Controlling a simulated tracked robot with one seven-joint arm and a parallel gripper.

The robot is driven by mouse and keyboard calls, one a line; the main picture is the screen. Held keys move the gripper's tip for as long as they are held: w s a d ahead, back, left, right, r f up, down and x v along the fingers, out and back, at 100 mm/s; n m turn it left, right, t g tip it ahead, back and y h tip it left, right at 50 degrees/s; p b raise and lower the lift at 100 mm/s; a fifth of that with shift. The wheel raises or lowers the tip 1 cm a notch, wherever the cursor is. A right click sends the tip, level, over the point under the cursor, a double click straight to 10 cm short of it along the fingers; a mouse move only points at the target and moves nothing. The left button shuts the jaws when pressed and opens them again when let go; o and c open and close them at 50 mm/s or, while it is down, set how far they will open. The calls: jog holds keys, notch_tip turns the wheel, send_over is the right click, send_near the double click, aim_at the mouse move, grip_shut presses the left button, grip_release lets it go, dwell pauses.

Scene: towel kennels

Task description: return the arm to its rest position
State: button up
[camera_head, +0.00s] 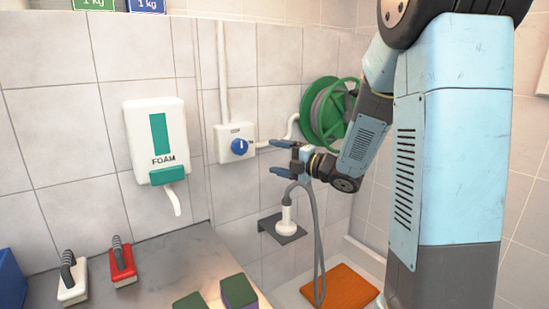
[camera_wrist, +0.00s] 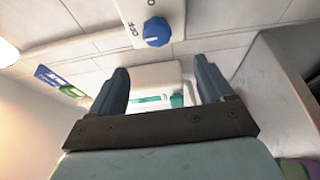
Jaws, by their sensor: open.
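My gripper (camera_head: 277,158) is open and empty in the head view, held in the air in front of the tiled wall. Its two dark blue fingers point left, toward the foam dispenser (camera_head: 157,140), and are well apart from it. The gripper is just right of and below the white control box with a blue knob (camera_head: 239,146). In the wrist view, the gripper (camera_wrist: 164,85) has its fingers spread with nothing between them. The foam dispenser (camera_wrist: 160,76) shows beyond them, and the blue knob (camera_wrist: 156,32) is above. My arm comes in from the right.
A green hose reel (camera_head: 322,112) hangs behind my forearm. A shower head (camera_head: 287,214) sits in a wall holder with a grey hose below my gripper. The counter (camera_head: 160,262) carries a white-based brush (camera_head: 72,284), a red-based brush (camera_head: 122,264) and sponges (camera_head: 239,291). An orange mat (camera_head: 345,285) lies lower right.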

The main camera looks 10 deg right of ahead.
jog(key=s+d+r+m+t+h, duration=0.1)
jog(key=s+d+r+m+h, duration=0.2)
jog(key=d+m+h, duration=0.4)
jog(key=s+d+r+m+h, duration=0.3)
jog(key=s+m+h, duration=0.15)
jog(key=m, duration=0.45)
jog(key=s+a+f+m+g, duration=0.1)
jog(key=s+m+g, duration=0.1)
jog(key=s, duration=0.5)
jog(key=s+a+f+m+g, duration=0.1)
jog(key=s+m+g, duration=0.2)
jog(key=s+m, duration=0.2)
jog(key=s+a+f+m+g+h, duration=0.1)
jog(key=s+f+m+g, duration=0.1)
jog(key=s, duration=0.9)
jog(key=shift+s+a+m+g, duration=0.15)
jog(key=shift+a+m+g, duration=0.3)
jog(key=shift+m, duration=0.65)
